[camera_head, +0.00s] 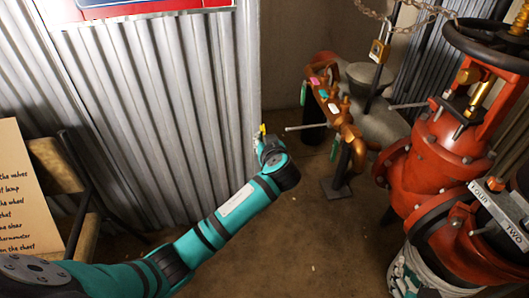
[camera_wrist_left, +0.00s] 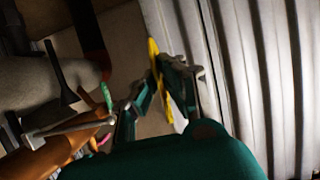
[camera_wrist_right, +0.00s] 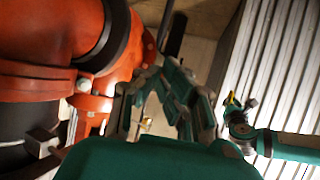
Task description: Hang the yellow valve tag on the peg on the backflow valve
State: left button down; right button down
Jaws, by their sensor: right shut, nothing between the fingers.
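The yellow valve tag (camera_wrist_left: 154,55) is a thin strip between the fingers of my left gripper (camera_wrist_left: 168,72). In the head view, the left gripper (camera_head: 262,142) is beside the corrugated wall, with a bit of yellow at its tip. A bronze valve assembly (camera_head: 345,125) stands to its right, apparently the backflow valve. A thin metal peg (camera_head: 305,127) points from it toward the gripper, with a gap between. The peg also shows in the left wrist view (camera_wrist_left: 72,126). My right gripper (camera_wrist_right: 167,72) is shut and empty near the red valve.
A large red valve (camera_head: 440,150) with a black handwheel (camera_head: 490,45) fills the right side. Another metal rod (camera_head: 408,105) sticks out beside it. The corrugated wall (camera_head: 170,100) is close to my left arm. A paper sign (camera_head: 20,190) stands at left.

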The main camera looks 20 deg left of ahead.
jog(key=shift+r, duration=0.2)
jog(key=shift+s+f, duration=0.1)
